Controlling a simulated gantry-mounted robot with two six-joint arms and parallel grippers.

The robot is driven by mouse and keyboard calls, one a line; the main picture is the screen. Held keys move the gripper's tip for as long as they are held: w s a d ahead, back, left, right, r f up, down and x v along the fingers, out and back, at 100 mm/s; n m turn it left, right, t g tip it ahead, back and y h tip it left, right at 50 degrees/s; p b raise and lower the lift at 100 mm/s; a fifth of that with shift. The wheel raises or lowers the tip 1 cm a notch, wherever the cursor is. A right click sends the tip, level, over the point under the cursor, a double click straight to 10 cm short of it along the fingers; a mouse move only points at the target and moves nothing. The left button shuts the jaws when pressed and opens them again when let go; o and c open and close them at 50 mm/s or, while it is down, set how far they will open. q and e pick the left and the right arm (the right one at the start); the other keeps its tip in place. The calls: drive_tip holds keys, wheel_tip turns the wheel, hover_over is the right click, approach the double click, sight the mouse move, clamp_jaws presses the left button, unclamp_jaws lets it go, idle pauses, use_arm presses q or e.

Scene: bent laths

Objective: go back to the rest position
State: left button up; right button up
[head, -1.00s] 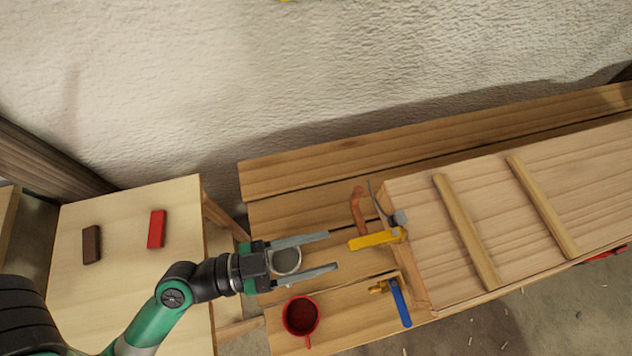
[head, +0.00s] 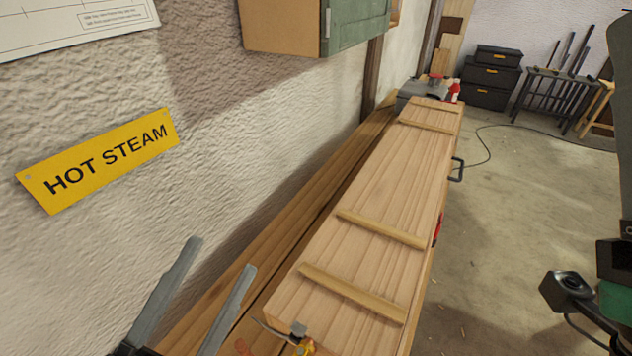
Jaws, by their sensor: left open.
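My left gripper (head: 221,254) points up at the bottom left of the head view. Its two grey fingers are spread apart with nothing between them. They show in front of the wall and the wooden bench (head: 283,232), apart from the long wooden box. Parts of what looks like my right arm show at the right edge, dark with some green. No right gripper fingers can be seen.
The long wooden box (head: 385,190) with cross battens runs away along the bench. A yellow handle (head: 304,347) shows at its near end. A yellow HOT STEAM sign (head: 100,160) is on the wall. Black drawers (head: 490,75) stand far back. The floor at right is largely clear.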

use_arm(q)
drive_tip(key=a+r+n+t+y, duration=0.4)
drive_tip(key=r+n+y, duration=0.15)
drive_tip(key=r, duration=0.35)
drive_tip(key=a+r+n+t+y, duration=0.35)
drive_tip(key=r+n+y, duration=0.2)
drive_tip(key=r, duration=0.35)
wheel_tip(320, 180, up, 32)
drive_tip(key=p, duration=3.1)
drive_tip(key=shift+w+a+g+p, duration=0.35)
drive_tip(key=shift+p, duration=0.05)
